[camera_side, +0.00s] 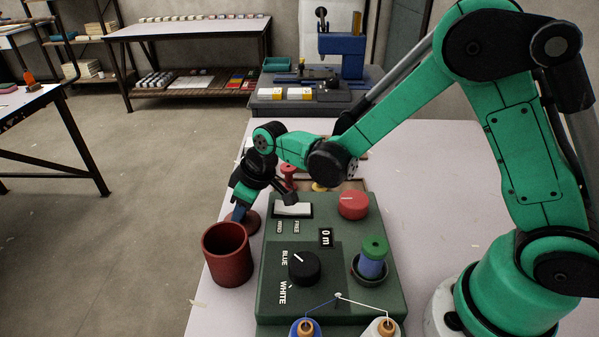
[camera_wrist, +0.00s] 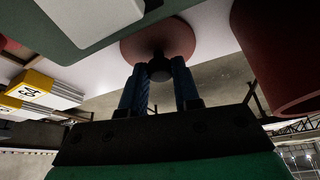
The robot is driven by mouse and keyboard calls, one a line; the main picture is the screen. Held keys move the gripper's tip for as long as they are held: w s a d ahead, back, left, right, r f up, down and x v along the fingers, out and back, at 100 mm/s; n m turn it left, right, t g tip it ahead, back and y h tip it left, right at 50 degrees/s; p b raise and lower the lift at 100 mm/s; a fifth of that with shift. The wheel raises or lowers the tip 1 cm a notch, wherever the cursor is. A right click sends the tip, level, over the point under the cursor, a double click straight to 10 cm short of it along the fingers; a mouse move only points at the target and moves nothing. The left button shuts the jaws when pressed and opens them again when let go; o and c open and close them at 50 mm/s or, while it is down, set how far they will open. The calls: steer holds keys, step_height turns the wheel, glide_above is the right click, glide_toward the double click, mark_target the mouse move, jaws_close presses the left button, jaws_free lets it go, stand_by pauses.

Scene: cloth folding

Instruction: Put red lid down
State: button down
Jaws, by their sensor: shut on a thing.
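The red lid (camera_side: 249,226) is a round, dull red disc at the table's left edge, just behind the dark red pot (camera_side: 227,254). In the wrist view the lid (camera_wrist: 157,38) shows a black knob at its centre, held between my two blue fingers. My gripper (camera_side: 240,212) points down and is shut on that knob (camera_wrist: 160,69). The lid is beside the pot, not over its mouth; the pot is upright and open. The wrist view also shows the pot's wall (camera_wrist: 280,55) at right. I cannot tell whether the lid touches the table.
A green machine box (camera_side: 340,225) with a black dial, a red knob (camera_side: 353,205) and a blue spool (camera_side: 372,262) stands right of the pot. Red and yellow pieces lie behind the box. The pale table (camera_side: 450,190) is clear to the right.

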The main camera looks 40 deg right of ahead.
steer(key=shift+f, duration=0.15)
steer(key=c, duration=0.6)
jaws_free()
steer(key=shift+c, duration=0.2)
steer(key=v, duration=1.2)
steer(key=s+d+r+m+t+h, duration=0.1)
steer(key=s+d+m+t+h, duration=0.1)
steer(key=s+d+m, duration=0.4)
steer(key=s+d+t, duration=0.1)
steer(key=s, duration=0.2)
steer(key=shift+s+d, duration=0.15)
steer(key=shift+d, duration=0.05)
steer(key=shift+r, duration=0.1)
